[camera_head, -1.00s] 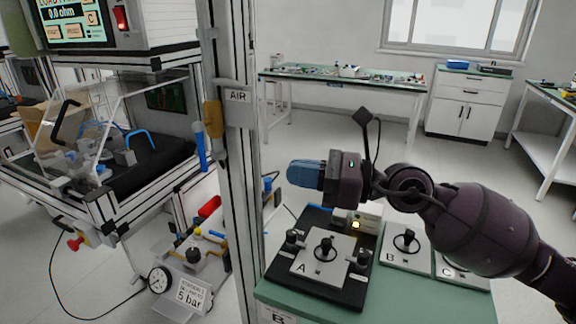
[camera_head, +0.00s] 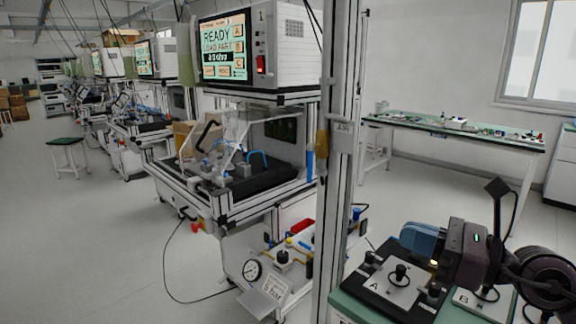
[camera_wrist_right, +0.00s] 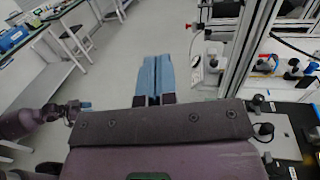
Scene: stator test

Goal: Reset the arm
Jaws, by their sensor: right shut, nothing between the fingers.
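My right gripper (camera_head: 424,240) has blue fingers and comes in from the right, above the black fixture with plate A (camera_head: 388,287). In the right wrist view its two blue fingers (camera_wrist_right: 155,78) lie side by side, shut with nothing between them, over open floor. My left arm is outside the head view. In the right wrist view, a purple arm with a small blue tip (camera_wrist_right: 86,105), which looks like my left one, shows at the left; its finger state is too small to tell.
Plate B (camera_head: 478,302) is on the green bench beside plate A. A metal post (camera_head: 343,150) stands left of the right gripper. Beyond it is a test station whose screen (camera_head: 224,45) reads READY.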

